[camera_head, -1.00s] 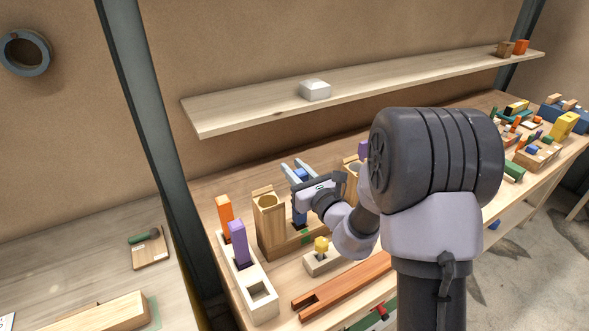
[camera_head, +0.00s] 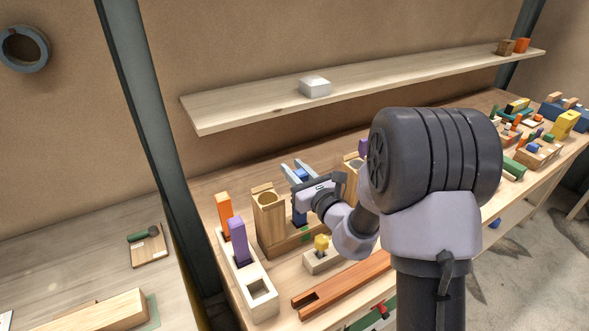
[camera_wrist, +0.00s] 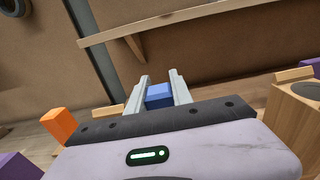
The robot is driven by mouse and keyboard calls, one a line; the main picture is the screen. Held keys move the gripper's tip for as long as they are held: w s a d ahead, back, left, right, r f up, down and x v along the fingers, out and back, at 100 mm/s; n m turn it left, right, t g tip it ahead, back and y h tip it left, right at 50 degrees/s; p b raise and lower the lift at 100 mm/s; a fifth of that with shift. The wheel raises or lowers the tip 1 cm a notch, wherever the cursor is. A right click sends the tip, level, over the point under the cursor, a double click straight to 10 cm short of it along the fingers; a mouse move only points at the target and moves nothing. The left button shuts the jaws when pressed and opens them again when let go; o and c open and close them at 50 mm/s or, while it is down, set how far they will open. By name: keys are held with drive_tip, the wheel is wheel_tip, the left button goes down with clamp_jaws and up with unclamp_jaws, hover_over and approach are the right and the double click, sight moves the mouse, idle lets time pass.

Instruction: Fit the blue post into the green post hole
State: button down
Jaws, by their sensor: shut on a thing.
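The post's top shows between the fingertips in the wrist view (camera_wrist: 159,92).
A tall wooden block (camera_head: 270,225) with a round hole stands left of my gripper; a similar one (camera_head: 352,178) stands right. A pale holder (camera_head: 262,290) with orange and purple posts is front left. A yellow-topped block (camera_head: 321,262) and red-brown rail (camera_head: 345,285) lie in front.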

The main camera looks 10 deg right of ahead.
drive_tip(key=shift+f+b, duration=1.25)
drive_tip(key=shift+f, duration=0.25)
drive_tip(key=c, duration=1.1)
unclamp_jaws()
drive_tip(key=shift+o, duration=0.2)
drive_tip(key=p+v, duration=1.1)
drive_tip(key=v, duration=0.6)
drive_tip(key=shift+s, duration=0.15)
